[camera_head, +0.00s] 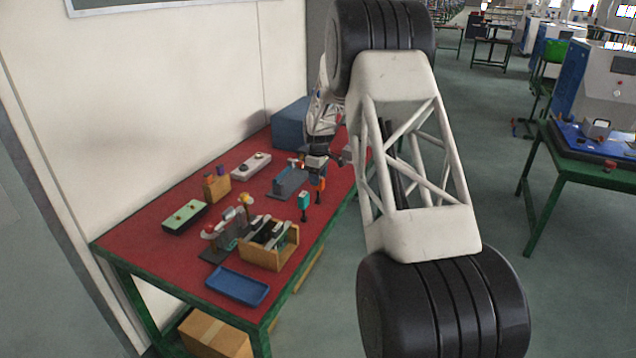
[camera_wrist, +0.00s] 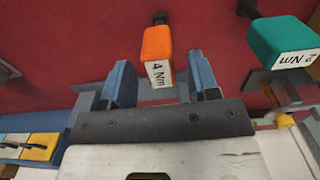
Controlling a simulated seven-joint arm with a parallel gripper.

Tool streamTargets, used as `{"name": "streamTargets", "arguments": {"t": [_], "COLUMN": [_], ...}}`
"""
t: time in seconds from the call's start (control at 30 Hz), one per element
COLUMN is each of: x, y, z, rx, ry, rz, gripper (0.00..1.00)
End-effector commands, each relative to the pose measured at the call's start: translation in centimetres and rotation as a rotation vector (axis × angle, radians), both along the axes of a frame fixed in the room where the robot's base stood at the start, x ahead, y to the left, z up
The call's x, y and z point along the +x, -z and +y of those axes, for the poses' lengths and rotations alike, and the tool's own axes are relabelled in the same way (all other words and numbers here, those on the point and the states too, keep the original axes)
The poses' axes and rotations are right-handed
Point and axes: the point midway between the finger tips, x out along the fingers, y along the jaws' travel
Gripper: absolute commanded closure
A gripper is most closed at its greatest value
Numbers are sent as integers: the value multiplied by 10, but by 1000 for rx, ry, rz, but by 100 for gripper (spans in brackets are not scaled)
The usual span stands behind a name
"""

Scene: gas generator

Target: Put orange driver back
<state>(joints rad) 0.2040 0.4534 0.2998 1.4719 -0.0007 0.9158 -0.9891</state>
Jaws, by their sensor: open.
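The orange driver (camera_wrist: 157,45), marked "4 Nm", shows in the wrist view between the two blue fingers of my gripper (camera_wrist: 160,68). A gap is visible on both sides, so the fingers are open and not closed on it. In the head view the orange driver (camera_head: 322,184) is upright near the table's right edge, just below my gripper (camera_head: 318,164). A teal driver (camera_wrist: 284,42), marked "2 Nm", is to the right in the wrist view; in the head view the teal driver (camera_head: 304,201) stands to the left of and nearer than the orange one.
The red table (camera_head: 190,260) carries a grey-blue fixture (camera_head: 289,182), a wooden box with dark parts (camera_head: 270,256), a blue tray (camera_head: 238,287), a green-topped block (camera_head: 184,217) and a large blue box (camera_head: 289,125). The white wall borders its left side.

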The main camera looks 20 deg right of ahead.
Motion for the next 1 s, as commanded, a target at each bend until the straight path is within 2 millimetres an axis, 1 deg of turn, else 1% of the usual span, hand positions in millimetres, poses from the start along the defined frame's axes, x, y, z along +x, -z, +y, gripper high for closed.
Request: {"name": "streamTargets", "arguments": {"t": [0.03,0.3,0.5,0.7,1.0], "x": [0,1,0,0,0], "y": [-8,-52,-77,-90,-92], "z": [0,0,0,0,0], "rx": [0,-1,0,0,0], "ry": [0,0,0,0,0], "rz": [-1,-2,0,0,0], "gripper": [45,45,45,45,45]}}
